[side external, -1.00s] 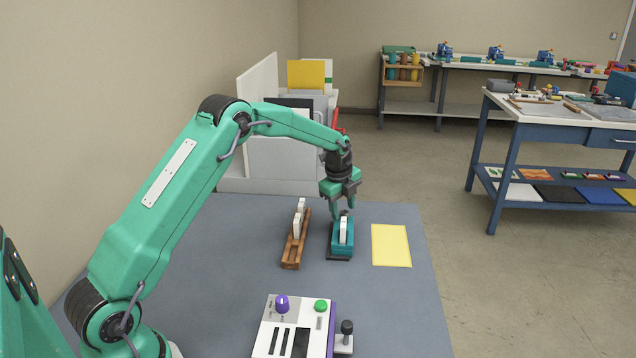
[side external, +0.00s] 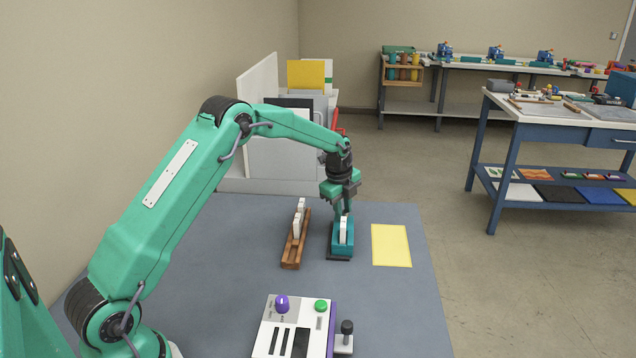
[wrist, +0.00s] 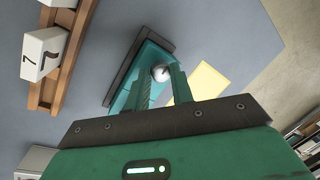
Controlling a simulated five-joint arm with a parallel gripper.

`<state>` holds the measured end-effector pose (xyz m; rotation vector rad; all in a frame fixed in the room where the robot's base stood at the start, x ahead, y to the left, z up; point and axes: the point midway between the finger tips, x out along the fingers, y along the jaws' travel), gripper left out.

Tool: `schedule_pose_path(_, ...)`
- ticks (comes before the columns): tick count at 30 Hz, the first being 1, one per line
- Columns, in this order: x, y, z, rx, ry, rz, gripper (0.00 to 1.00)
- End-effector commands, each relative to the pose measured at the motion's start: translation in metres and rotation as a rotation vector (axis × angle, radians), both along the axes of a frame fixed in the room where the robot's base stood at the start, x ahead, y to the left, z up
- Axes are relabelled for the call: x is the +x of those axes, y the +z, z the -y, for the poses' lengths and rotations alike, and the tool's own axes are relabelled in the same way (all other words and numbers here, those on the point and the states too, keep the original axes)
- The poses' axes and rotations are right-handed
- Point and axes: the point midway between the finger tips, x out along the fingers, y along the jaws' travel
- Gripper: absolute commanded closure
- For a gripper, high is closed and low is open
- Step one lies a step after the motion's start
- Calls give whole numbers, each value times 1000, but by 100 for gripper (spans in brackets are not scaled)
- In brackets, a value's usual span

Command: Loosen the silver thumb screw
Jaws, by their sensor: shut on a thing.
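The silver thumb screw (wrist: 161,73) shows in the wrist view as a small, shiny round head with a dark line, between my fingertips. My gripper (side external: 343,211) points down over the far end of a teal fixture (side external: 341,248) and is shut on the screw. In the side view my fingers hide the screw.
A wooden rack (side external: 291,257) with white tiles stands just left of the fixture. A yellow sheet (side external: 391,245) lies to its right. A control panel (side external: 297,322) with a purple knob and green button is nearer the camera. Grey table between them is clear.

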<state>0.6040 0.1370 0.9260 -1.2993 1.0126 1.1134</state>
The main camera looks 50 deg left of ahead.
Motion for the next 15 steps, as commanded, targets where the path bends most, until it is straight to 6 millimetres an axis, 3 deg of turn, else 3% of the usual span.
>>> schedule_pose_path(15, 0, -1, 4, -64, 314, 13, 99)
